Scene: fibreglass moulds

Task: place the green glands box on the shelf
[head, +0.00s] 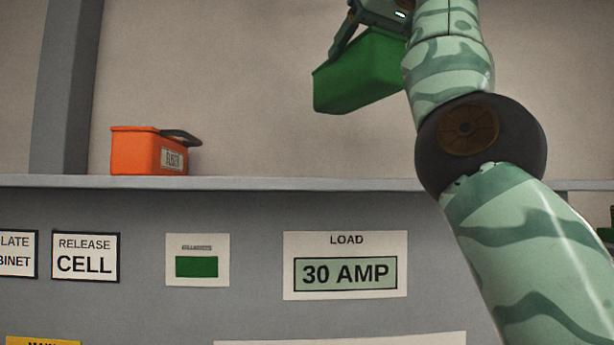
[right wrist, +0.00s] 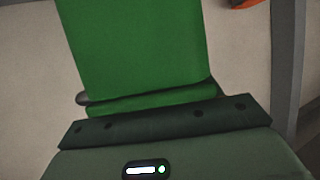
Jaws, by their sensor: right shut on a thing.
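The green glands box (head: 362,76) is in the air in the upper middle of the head view, above the shelf (head: 300,184) and tilted. My right gripper (head: 350,28) is shut on it at its upper edge; the top of the gripper is cut off by the picture edge. The box (right wrist: 135,50) fills the upper middle of the right wrist view, close to the gripper. Its far end is out of that view. My left gripper is not in view.
An orange box (head: 140,152) labelled "FUSES" or similar stands on the shelf at the left, with a dark piece at its top. A grey post (head: 65,90) rises behind at the far left. The shelf right of the orange box is bare up to my right arm.

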